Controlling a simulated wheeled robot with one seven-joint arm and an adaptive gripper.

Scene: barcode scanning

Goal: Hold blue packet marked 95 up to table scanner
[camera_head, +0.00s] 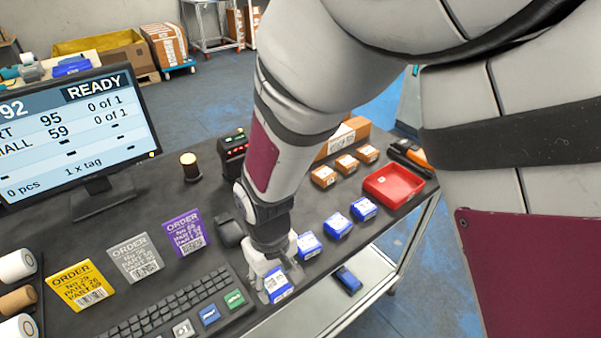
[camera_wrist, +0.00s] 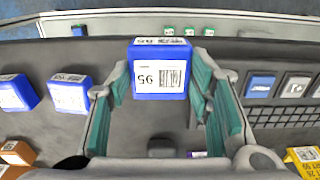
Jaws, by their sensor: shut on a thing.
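The blue packet (camera_head: 278,288) has a white label and sits between the fingers of my gripper (camera_head: 268,272) near the table's front edge. In the wrist view, the blue packet (camera_wrist: 158,85) shows the number 95 and a barcode on the face towards the camera. The green-padded fingers of my gripper (camera_wrist: 163,100) are on either side of it, shut on it. A black device with a red-lit window (camera_head: 234,147) stands farther back on the table, left of my arm; it looks like the scanner. Whether the packet touches the table is unclear.
Several blue packets (camera_head: 338,224) lie right of my gripper, with orange boxes (camera_head: 347,163) and a red tray (camera_head: 393,183) behind. A keyboard (camera_head: 178,312), order cards (camera_head: 187,232) and a monitor (camera_head: 75,135) reading READY are left. A small black object (camera_head: 229,233) stands close beside my gripper.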

